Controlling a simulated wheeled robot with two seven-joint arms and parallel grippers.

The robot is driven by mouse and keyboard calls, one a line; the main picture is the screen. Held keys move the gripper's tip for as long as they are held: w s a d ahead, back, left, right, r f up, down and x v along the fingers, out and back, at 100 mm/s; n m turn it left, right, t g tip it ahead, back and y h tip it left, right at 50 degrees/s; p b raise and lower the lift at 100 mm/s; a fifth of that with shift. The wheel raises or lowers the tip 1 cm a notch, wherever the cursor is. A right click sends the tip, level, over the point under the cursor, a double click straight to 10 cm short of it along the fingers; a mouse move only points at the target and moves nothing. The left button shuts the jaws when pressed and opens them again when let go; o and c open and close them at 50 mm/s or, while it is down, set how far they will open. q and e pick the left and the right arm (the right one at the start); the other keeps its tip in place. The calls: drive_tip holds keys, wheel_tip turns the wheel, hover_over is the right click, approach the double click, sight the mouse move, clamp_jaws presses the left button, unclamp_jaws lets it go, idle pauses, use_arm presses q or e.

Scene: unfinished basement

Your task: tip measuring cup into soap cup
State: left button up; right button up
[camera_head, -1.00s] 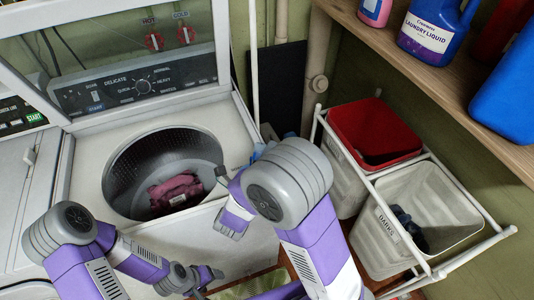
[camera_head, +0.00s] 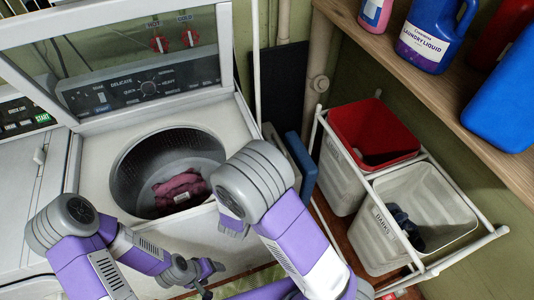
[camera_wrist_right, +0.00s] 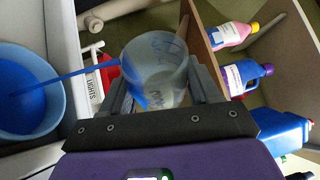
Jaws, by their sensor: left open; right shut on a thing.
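My right gripper (camera_wrist_right: 165,85) is shut on a clear measuring cup (camera_wrist_right: 167,55) with dark markings and some blue liquid inside. The cup is tipped. A thin blue streak (camera_wrist_right: 80,73), which looks like poured liquid, runs from its lip into a round, light-blue-rimmed cup, apparently the soap cup (camera_wrist_right: 60,98), at the left of the right wrist view. That cup is blue inside. In the head view my right arm hides its gripper and both cups. My left gripper (camera_head: 212,279) is open and empty in front of the washer.
The open washer (camera_head: 100,160) holds dark red cloth (camera_head: 180,191). A red-lined hamper (camera_head: 345,176) and a darks hamper (camera_head: 440,190) stand right. A blue panel-like thing (camera_head: 302,166) is beside the washer. Laundry liquid (camera_head: 432,38) stands on the shelf (camera_head: 400,68).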

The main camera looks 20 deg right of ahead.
drive_tip(key=shift+w+a+r+n+t+p, duration=0.1)
drive_tip(key=shift+a+r+n+t+p, duration=0.2)
drive_tip(key=shift+n+p, duration=0.55)
drive_tip(key=shift+a+r+n+t+p, duration=0.1)
drive_tip(key=shift+n+t+p, duration=0.35)
drive_tip(key=shift+n+p, duration=0.45)
drive_tip(key=shift+w+a+r+n+t+p, duration=0.1)
drive_tip(key=shift+a+r+n+t+p, duration=0.2)
drive_tip(key=shift+n+p, duration=0.55)
drive_tip(key=shift+d+f, duration=0.1)
drive_tip(key=shift+d, duration=0.05)
idle(0.3)
